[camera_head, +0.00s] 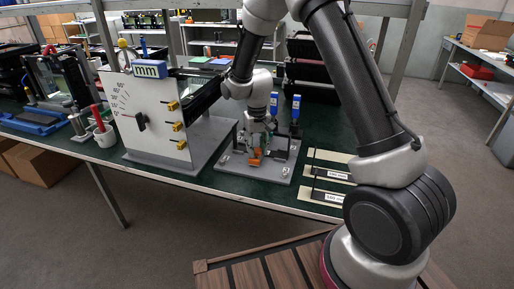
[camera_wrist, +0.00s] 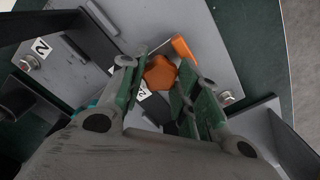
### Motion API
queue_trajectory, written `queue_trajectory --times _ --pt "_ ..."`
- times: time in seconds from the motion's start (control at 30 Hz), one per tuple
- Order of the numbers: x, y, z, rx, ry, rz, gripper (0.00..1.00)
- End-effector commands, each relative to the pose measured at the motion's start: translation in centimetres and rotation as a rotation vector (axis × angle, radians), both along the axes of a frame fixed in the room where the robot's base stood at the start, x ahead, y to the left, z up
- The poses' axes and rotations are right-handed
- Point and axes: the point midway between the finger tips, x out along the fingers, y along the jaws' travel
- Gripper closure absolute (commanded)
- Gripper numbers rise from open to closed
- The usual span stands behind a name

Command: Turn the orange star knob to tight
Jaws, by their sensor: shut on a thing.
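The orange star knob (camera_wrist: 160,72) sits between the green-padded fingers of my gripper (camera_wrist: 157,80) in the wrist view. My gripper is shut on it, and its lobed top shows between the fingertips. A second orange piece (camera_wrist: 183,48), a small bar, lies just beyond the knob. In the head view my gripper (camera_head: 257,138) points down over the grey fixture plate (camera_head: 228,163). Orange (camera_head: 254,158) shows below the fingers there, too small to tell knob from bar. No tight mark can be read.
A white panel (camera_head: 150,92) with a dial and yellow-brown fittings stands left of the plate. Dark upright brackets (camera_wrist: 95,38) flank the knob in the wrist view. Labelled strips (camera_head: 335,176) lie to the right on the green table (camera_head: 205,180). Blue-topped items (camera_head: 296,104) stand behind.

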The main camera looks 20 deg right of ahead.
Motion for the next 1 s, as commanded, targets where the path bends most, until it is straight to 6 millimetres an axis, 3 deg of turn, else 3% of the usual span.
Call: queue_trajectory --times 0.03,0.13,0.53,1.0 --pt "0.1 0.0 0.1 0.000 -0.003 0.001 0.62" --pt "0.1 0.0 0.0 0.000 -0.002 0.001 0.46" --pt "0.1 0.0 0.7 0.001 -0.003 0.001 0.46" --pt "0.1 0.0 10.0 0.001 -0.005 0.001 0.46"
